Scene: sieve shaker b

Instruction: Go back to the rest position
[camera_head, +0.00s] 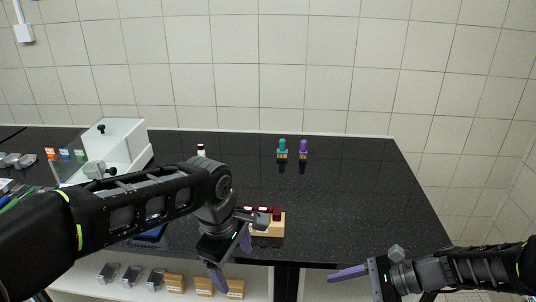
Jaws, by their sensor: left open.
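My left gripper (231,260) is open, with its two purple fingers apart. It hangs at the front edge of the dark bench, pointing down. Nothing shows between its fingers. Right behind it, a wooden block (275,229) with dark red tops stands near the bench's front edge, partly hidden by the gripper. My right gripper (347,273) is low at the right, in front of the bench, pointing left. One purple finger shows; whether its jaws are apart cannot be seen.
The black bench (345,200) is largely clear at the right. A teal-topped item (282,149) and a purple-topped item (303,149) stand at the back. A white glass-sided case (125,140) stands at left. Below, a white shelf (260,285) holds wooden blocks (205,287) and clear containers.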

